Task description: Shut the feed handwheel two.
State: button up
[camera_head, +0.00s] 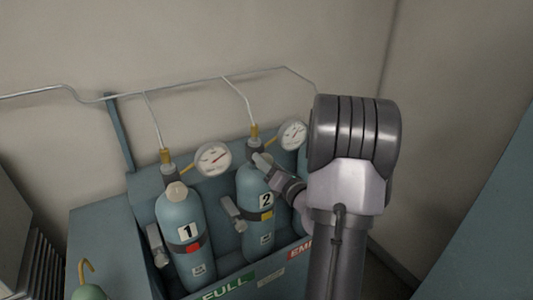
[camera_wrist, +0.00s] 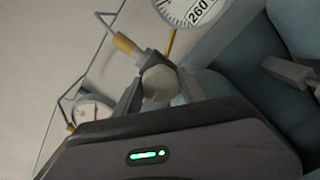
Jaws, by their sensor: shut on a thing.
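Blue cylinder 2 (camera_head: 252,212) stands upright in the rack, with a yellow patch by its number. My gripper (camera_head: 260,161) reaches in from the right at the top of this cylinder and hides its handwheel in the head view. In the wrist view, the pale, faceted feed handwheel two (camera_wrist: 159,83) sits between the two fingers of my gripper (camera_wrist: 160,92), which are shut on it. A brass fitting (camera_wrist: 124,43) shows beyond the handwheel. How far the handwheel is turned cannot be told.
Cylinder 1 (camera_head: 182,225), with its own pale handwheel (camera_head: 177,191), stands to the left. Round gauges (camera_head: 213,158) and (camera_head: 293,135) sit beside the valves. A thin pipe (camera_head: 190,88) runs along the wall. The blue rack (camera_head: 115,235) encloses the cylinders.

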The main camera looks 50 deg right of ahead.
jog(key=m+p, duration=0.4)
jog(key=p, duration=0.1)
jog(key=shift+r+m, duration=0.25)
jog(key=shift+m, duration=0.05)
jog(key=m+p, duration=0.5)
jog(key=p, duration=0.1)
jog(key=shift+m, duration=0.3)
jog(key=m+p, duration=0.5)
jog(key=shift+f, duration=0.15)
jog(key=shift+f+m+p, duration=0.15)
jog(key=shift+m+p, duration=1.15)
jog(key=shift+m, duration=0.7)
jog(key=o, duration=1.4)
jog(key=shift+c, duration=0.2)
